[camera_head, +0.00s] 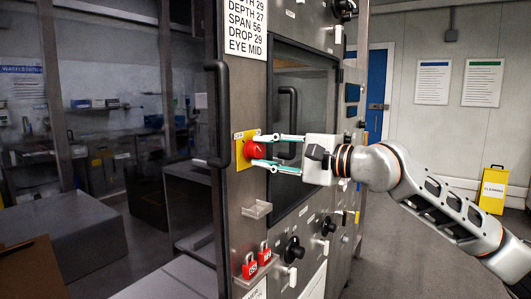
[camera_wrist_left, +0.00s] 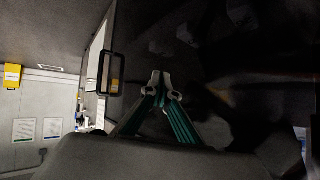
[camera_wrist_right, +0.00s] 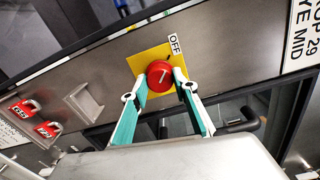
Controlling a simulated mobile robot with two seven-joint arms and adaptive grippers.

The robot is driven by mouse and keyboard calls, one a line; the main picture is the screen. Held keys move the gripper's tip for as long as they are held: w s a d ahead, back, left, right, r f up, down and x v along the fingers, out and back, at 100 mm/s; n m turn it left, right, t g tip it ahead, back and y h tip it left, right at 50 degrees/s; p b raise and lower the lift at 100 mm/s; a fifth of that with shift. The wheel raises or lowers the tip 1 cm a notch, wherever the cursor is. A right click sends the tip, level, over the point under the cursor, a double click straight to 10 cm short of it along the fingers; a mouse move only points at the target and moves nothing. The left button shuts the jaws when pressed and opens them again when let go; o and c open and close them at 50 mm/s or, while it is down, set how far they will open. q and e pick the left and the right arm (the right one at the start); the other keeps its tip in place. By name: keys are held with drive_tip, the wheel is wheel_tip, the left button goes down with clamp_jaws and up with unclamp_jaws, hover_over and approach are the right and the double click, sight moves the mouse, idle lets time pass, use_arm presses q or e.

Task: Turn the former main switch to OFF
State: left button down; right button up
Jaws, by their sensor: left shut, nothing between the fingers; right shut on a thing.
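The main switch is a red round knob (camera_head: 252,149) on a yellow plate (camera_head: 243,163) on the grey machine post. In the right wrist view the red knob (camera_wrist_right: 158,72) carries a short white mark, and the OFF label (camera_wrist_right: 175,44) is at the plate's upper right. My right gripper (camera_wrist_right: 161,82) is shut on the knob, one finger on each side. In the head view the right gripper (camera_head: 256,151) reaches it from the right. My left gripper (camera_wrist_left: 160,78) is shut and empty, apart from the switch, with its fingertips together. It is not in the head view.
Two red padlocks (camera_head: 257,257) hang below the switch, under a small metal bracket (camera_head: 257,209). A black door handle (camera_head: 217,112) stands left of the switch, and another handle (camera_head: 287,122) is behind my right gripper. A yellow cleaning sign (camera_head: 493,189) stands far right.

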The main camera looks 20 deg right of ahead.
idle(0.3)
drive_tip(key=o, duration=1.1)
drive_tip(key=v, duration=1.2)
